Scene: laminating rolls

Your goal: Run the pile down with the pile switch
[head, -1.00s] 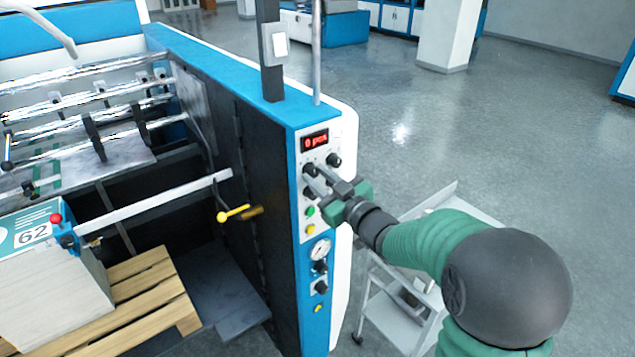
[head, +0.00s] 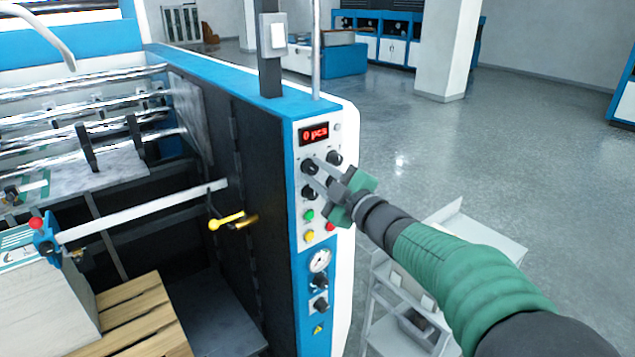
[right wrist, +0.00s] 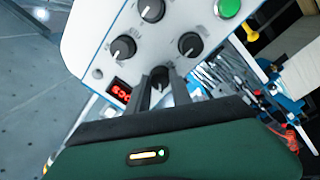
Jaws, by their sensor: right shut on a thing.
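The control panel (head: 326,238) on the end of the blue and white machine carries black knobs; their labels are too small to read. My right gripper (head: 313,170) is shut on the upper-left black knob (head: 308,164), below the red display (head: 314,133). In the right wrist view its fingers (right wrist: 157,92) stand on either side of this knob (right wrist: 160,75). The pile (head: 50,305), a pale stack with a printed top sheet, lies on a wooden pallet (head: 137,318) at lower left. My left gripper is not in view.
Other knobs, a green button (head: 309,215), a yellow button (head: 309,236) and a gauge (head: 319,261) are close by. A yellow-handled lever (head: 227,220) sticks out inside the machine. A grey cart (head: 400,300) stands below my right arm. Open floor lies beyond.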

